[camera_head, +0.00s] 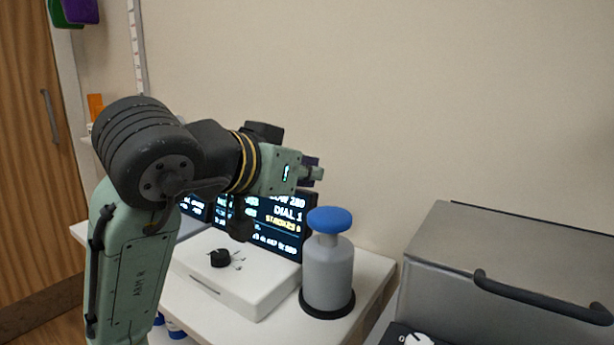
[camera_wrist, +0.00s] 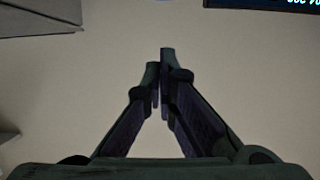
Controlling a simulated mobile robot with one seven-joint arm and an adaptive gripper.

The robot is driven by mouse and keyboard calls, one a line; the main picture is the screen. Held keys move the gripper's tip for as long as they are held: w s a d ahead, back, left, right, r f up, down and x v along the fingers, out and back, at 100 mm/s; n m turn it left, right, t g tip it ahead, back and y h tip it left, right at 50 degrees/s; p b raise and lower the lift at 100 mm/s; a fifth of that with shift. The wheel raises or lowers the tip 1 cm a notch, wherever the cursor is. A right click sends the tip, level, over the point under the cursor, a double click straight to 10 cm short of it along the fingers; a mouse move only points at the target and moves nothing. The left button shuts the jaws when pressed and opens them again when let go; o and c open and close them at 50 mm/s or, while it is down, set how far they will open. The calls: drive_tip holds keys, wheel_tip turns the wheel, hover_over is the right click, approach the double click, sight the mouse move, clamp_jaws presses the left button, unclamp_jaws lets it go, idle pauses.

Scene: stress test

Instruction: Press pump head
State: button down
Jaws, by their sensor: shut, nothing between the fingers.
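The pump bottle (camera_head: 328,272) is a grey cylinder with a narrow neck, standing upright on a black round base. Its blue pump head (camera_head: 330,219) is a wide disc on top, with a gap of neck showing below it. My gripper (camera_head: 316,172) appears above the pump head and slightly left of it in the head view, apart from it. In the wrist view, my gripper (camera_wrist: 161,62) has its fingers together with nothing between them.
A white box with a black dial (camera_head: 220,258) sits left of the bottle. A lit display (camera_head: 275,222) stands behind it, partly hidden by my arm. A grey metal box (camera_head: 510,265) with a black handle (camera_head: 540,296) is at the right. The wall is behind.

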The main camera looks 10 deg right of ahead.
hover_over(328, 218)
drive_tip(key=shift+w+d+f+p, duration=0.1)
drive_tip(key=shift+d+f+p, duration=0.1)
drive_tip(key=shift+f, duration=0.45)
drive_tip(key=shift+w+d+f+p, duration=0.1)
drive_tip(key=shift+d+f+p, duration=0.05)
drive_tip(key=shift+f, duration=0.45)
drive_tip(key=f, duration=0.2)
drive_tip(key=shift+s+a+f, duration=0.15)
drive_tip(key=shift+a+f, duration=0.15)
drive_tip(key=shift+f, duration=0.65)
